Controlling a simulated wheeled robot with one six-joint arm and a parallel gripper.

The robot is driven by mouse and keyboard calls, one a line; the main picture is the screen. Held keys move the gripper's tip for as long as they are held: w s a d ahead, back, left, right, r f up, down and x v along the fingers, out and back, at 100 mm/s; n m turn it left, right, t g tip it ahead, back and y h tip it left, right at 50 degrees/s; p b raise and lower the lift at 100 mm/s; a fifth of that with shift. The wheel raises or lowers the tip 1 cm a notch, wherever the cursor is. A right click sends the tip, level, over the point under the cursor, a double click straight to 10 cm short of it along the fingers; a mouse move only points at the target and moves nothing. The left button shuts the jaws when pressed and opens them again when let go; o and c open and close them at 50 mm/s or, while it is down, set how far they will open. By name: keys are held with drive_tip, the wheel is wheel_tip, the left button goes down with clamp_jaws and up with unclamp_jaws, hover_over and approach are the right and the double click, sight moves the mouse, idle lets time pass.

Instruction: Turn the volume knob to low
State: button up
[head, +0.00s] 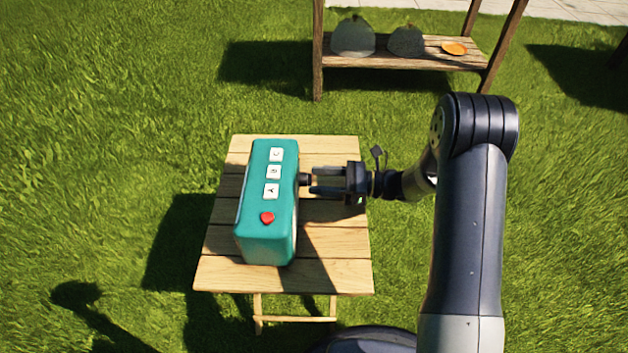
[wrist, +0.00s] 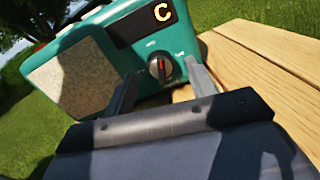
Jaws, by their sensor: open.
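A teal radio (head: 266,240) stands on the wooden table, with white lettered keys and a red button on its top. In the wrist view the radio's front (wrist: 112,54) shows a light speaker panel and a dark strip with a yellow letter C. The volume knob (wrist: 160,68) is round and dark with a red mark pointing about straight up; small labels beside it are too blurred to read. In the head view the knob (head: 304,179) sticks out from the radio's right side. My gripper (head: 312,181) is open, its fingers on either side of the knob; contact cannot be told.
The slatted wooden table (head: 335,272) has bare boards to the right of the radio and in front of it. A wooden shelf (head: 385,61) stands behind on the grass, bearing two grey domed objects and an orange dish (head: 454,48).

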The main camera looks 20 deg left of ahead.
drive_tip(key=shift+s+a, duration=0.2)
drive_tip(key=shift+a, duration=0.8)
drive_tip(key=c, duration=1)
drive_tip(key=shift+o, duration=0.2)
drive_tip(key=shift+r, duration=0.1)
